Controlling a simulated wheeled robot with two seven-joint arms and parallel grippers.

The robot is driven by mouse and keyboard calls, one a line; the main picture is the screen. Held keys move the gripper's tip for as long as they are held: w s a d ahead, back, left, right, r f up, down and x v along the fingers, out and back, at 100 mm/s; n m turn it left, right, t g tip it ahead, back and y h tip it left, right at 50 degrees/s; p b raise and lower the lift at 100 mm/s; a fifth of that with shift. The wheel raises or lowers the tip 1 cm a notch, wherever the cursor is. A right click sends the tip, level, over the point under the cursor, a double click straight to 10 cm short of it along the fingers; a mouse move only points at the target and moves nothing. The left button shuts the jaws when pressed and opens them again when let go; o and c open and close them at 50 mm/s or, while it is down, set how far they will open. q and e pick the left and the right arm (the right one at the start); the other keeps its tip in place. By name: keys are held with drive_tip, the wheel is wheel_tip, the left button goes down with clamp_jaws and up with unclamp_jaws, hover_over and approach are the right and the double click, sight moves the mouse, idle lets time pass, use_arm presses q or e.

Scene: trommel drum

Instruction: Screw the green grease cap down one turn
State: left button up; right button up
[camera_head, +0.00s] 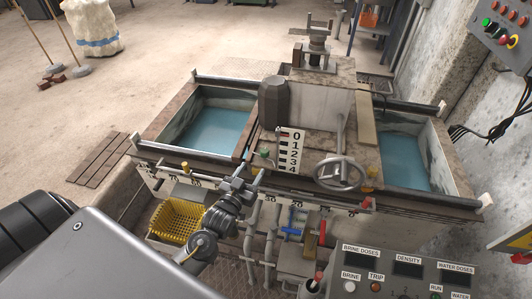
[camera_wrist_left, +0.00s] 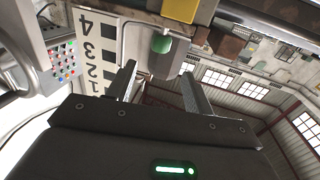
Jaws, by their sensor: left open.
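The green grease cap (camera_wrist_left: 161,43) shows in the left wrist view as a small rounded green knob on a grey body, just beyond my fingertips and roughly in line with the gap between them. In the head view a small green knob (camera_head: 264,152) beside the numbered board appears to be the same cap. My left gripper (camera_head: 246,177) is open and empty, in front of the tank's near edge. Its two fingers also show in the left wrist view (camera_wrist_left: 158,78), apart from the cap. My right gripper is not in view.
The numbered board (camera_head: 291,150) stands close to the right of the cap. A handwheel (camera_head: 340,174) is further right. Pipes and valves run below the near edge, with a yellow basket (camera_head: 178,220) at lower left. A control panel (camera_head: 405,268) fills the lower right.

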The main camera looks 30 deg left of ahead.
sight(263, 154)
use_arm(q)
drive_tip(key=w, duration=0.9)
drive_tip(key=shift+w+a, duration=0.25)
drive_tip(key=shift+w, duration=0.65)
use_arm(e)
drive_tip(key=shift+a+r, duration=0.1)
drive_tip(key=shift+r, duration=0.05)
